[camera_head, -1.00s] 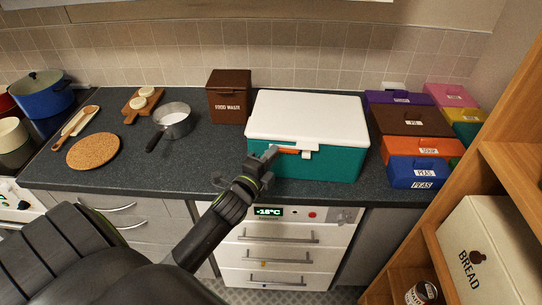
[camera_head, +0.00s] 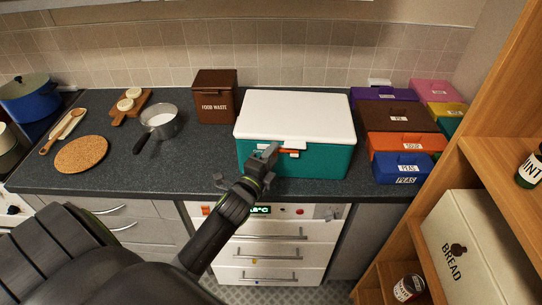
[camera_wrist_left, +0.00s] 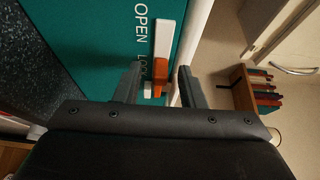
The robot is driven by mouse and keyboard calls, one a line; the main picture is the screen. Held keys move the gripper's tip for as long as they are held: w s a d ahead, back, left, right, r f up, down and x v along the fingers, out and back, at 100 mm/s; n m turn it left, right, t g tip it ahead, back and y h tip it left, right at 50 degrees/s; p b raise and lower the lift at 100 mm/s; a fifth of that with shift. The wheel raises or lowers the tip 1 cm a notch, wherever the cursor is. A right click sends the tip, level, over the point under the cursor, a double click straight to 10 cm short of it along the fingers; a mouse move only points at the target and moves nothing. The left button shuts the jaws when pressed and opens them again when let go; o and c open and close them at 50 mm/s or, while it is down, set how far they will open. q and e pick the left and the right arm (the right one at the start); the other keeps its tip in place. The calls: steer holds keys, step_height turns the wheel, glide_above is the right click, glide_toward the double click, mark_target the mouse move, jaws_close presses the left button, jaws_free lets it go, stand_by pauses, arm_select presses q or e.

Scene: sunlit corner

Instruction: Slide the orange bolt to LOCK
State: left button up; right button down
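A teal box (camera_head: 320,163) with a white lid (camera_head: 296,115) stands on the counter. The orange bolt (camera_head: 290,151) is on its front, below the lid's white catch. In the left wrist view the orange bolt (camera_wrist_left: 184,82) sits beside the LOCK lettering (camera_wrist_left: 143,63), at the lower end of a white track (camera_wrist_left: 163,38). OPEN is printed farther up. The left finger partly hides LOCK. My left gripper (camera_head: 270,152) is at the box front. My right gripper is out of view.
Colored boxes (camera_head: 402,143) stand right of the teal box, and a brown food waste bin (camera_head: 215,97) stands left. A saucepan (camera_head: 158,122) and cork mat (camera_head: 81,154) are farther left. A wooden shelf (camera_head: 490,160) stands at right. Bare counter (camera_head: 180,170) lies left of my gripper.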

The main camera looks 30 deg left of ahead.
arm_select(q)
steer(key=s+d+b, duration=0.1)
steer(key=s+b, duration=0.2)
steer(key=s, duration=1.4)
steer(key=shift+s+d, duration=0.15)
steer(key=shift+d, duration=0.15)
steer(key=s+a+f+n+g, duration=0.1)
steer(key=s+f+n+g, duration=0.3)
steer(key=f, duration=1.4)
steer(key=s+a+f+n+g, duration=0.15)
steer(key=f+n+g, duration=0.35)
steer(key=f, duration=1.2)
steer(key=s+d+f+n+g+b, duration=0.1)
steer(key=s+f+n+g, duration=0.6)
steer(key=s+f, duration=1.2)
steer(key=s+n, duration=0.1)
steer(key=s, duration=0.3)
steer(key=shift+s+d+f+n+g+h, duration=0.15)
steer(key=shift+d+f+n+g+h, duration=0.15)
steer(key=shift+d+f+g, duration=0.1)
